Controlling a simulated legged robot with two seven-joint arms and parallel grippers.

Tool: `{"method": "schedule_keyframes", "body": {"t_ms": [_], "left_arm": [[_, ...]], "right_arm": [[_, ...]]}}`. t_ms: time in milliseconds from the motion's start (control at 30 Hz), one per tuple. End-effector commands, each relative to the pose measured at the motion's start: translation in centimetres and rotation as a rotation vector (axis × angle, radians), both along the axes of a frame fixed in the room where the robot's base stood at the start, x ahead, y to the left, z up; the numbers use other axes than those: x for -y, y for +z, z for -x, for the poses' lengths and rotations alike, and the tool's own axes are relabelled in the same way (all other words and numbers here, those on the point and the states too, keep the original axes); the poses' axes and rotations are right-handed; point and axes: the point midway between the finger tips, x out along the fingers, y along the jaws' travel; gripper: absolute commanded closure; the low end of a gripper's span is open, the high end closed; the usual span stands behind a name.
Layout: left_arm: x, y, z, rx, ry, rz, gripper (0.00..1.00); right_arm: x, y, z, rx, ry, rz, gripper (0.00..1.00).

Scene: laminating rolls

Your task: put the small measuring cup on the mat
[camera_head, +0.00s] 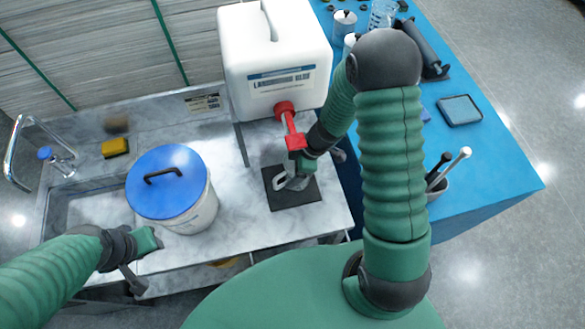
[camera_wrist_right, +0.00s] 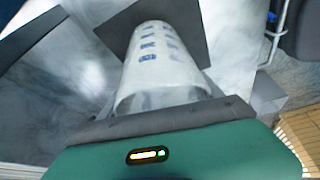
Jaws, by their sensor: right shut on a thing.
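The small measuring cup (camera_wrist_right: 160,70) is whitish and translucent with blue marks. My right gripper (camera_wrist_right: 155,122) is shut on it in the right wrist view. In the head view the right gripper (camera_head: 297,182) is over the dark square mat (camera_head: 305,199), below the red tap of the white container, with a pale part of the cup (camera_head: 280,181) showing beside it. The mat (camera_wrist_right: 187,22) shows behind the cup in the wrist view. I cannot tell whether the cup touches the mat. My left gripper (camera_head: 147,262) is near the counter's front edge; its jaw opening is unclear.
A white container (camera_head: 275,60) with a red tap (camera_head: 290,122) stands just behind the mat. A blue-lidded tub (camera_head: 170,185) stands left on the marble counter. A sink and yellow sponge (camera_head: 115,147) are farther left. A blue table (camera_head: 490,165) holding tools is right.

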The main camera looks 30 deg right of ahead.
Motion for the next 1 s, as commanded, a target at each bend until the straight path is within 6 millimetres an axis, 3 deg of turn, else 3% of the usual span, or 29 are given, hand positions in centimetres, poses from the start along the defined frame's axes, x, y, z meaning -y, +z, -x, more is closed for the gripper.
{"method": "schedule_keyframes", "body": {"t_ms": [33,333,367,533,833,1000], "left_arm": [[0.0,-0.5,0.0,-0.001,0.000,0.000,0.64],[0.0,-0.4,0.0,-0.001,0.000,0.000,0.64],[0.0,-0.4,0.0,-0.001,0.000,0.000,0.64],[0.0,-0.4,0.0,-0.001,0.000,0.000,0.64],[0.0,-0.3,0.0,-0.001,0.000,0.000,0.64],[0.0,0.7,0.0,-0.001,0.000,0.000,0.64]], "right_arm": [[0.3,-0.9,0.1,-0.004,-0.005,-0.002,0.68],[0.4,-1.0,0.1,-0.002,-0.003,-0.001,0.68],[0.3,-1.1,0.1,-0.002,-0.003,-0.001,0.25],[0.3,-1.0,0.1,-0.001,-0.003,-0.001,0.04],[0.3,-0.8,0.1,-0.001,-0.002,0.000,0.04],[1.2,1.8,0.5,0.003,-0.002,0.003,0.04]]}}
